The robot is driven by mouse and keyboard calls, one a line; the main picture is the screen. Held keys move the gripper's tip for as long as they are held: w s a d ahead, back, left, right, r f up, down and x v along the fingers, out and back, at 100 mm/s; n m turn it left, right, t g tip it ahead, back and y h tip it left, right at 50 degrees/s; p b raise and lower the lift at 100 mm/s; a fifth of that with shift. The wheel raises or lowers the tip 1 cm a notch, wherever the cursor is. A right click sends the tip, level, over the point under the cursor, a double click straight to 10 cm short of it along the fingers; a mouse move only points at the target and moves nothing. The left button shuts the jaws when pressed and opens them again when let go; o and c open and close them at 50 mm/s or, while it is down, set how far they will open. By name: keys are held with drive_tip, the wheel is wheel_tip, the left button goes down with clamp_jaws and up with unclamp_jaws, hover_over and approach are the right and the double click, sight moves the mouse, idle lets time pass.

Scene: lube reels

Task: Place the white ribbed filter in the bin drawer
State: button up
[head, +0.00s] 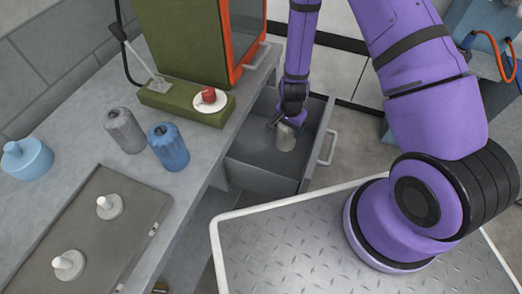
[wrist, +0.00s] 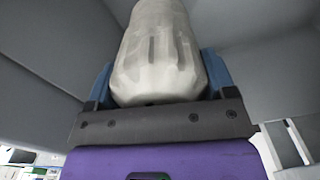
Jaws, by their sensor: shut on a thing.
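The white ribbed filter (head: 285,137) is in my gripper (head: 279,121), inside the opening of the pulled-out bin drawer (head: 262,181). In the wrist view the filter (wrist: 158,55) fills the space between the two blue fingers of my gripper (wrist: 157,78), which is shut on it. The grey drawer walls surround it in that view. I cannot tell whether the filter touches the drawer floor. The drawer looks otherwise empty, though my arm hides part of it.
On the bench left of the drawer stand a grey ribbed filter (head: 125,130), a blue ribbed filter (head: 168,147) and a light blue container (head: 27,159). A green machine (head: 185,40) with a red button (head: 208,95) stands behind. The drawer handle (head: 328,148) sticks out right.

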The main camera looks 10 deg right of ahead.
drive_tip(key=shift+s+f, duration=0.1)
drive_tip(key=shift+f, duration=4.9)
drive_tip(key=o, duration=1.3)
drive_tip(key=shift+f, duration=0.1)
